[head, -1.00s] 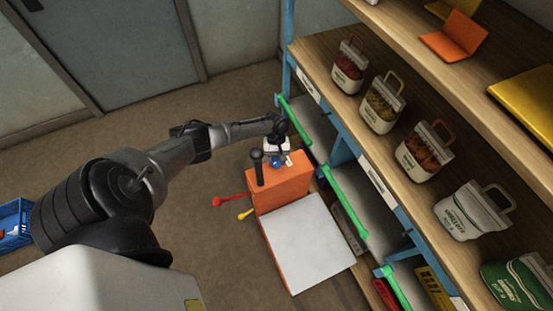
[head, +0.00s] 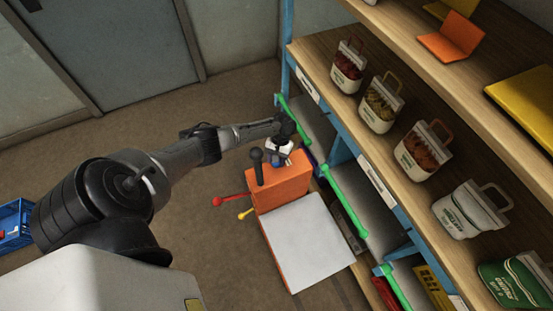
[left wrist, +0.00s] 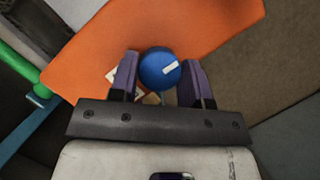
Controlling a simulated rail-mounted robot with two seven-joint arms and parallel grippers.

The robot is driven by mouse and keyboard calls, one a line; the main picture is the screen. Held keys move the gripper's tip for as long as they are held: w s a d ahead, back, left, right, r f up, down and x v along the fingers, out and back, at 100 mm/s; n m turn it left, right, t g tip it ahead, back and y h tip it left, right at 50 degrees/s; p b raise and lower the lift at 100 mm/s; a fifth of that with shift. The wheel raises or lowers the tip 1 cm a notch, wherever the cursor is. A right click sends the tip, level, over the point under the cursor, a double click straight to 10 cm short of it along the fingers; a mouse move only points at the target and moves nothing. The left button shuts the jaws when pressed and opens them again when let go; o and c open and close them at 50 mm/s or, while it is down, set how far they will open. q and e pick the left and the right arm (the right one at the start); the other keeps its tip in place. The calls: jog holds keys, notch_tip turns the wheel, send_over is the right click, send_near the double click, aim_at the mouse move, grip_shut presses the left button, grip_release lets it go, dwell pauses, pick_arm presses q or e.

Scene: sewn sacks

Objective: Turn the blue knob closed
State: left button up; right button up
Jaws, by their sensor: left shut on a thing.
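The blue knob (left wrist: 158,72) sits on the orange machine's top face (left wrist: 215,30) in the left wrist view. A white mark on it points to the right and slightly up. My left gripper (left wrist: 161,80) has its two purple fingers on either side of the knob and is shut on it. In the head view my left gripper (head: 279,153) is over the orange box (head: 280,187), and the knob (head: 277,163) is partly covered by it. My right gripper is not in view.
A black-knobbed post (head: 257,165) rises from the box beside my gripper. Red (head: 217,201) and yellow (head: 242,215) levers stick out on its left. A white platform (head: 308,242) adjoins it. A shelf (head: 335,95) with several sacks stands on the right.

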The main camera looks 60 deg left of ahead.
pick_arm(q)
jog(key=o, duration=0.9)
jog(key=p+v, duration=0.1)
jog(key=v, duration=1.2)
jog(key=shift+r, duration=0.4)
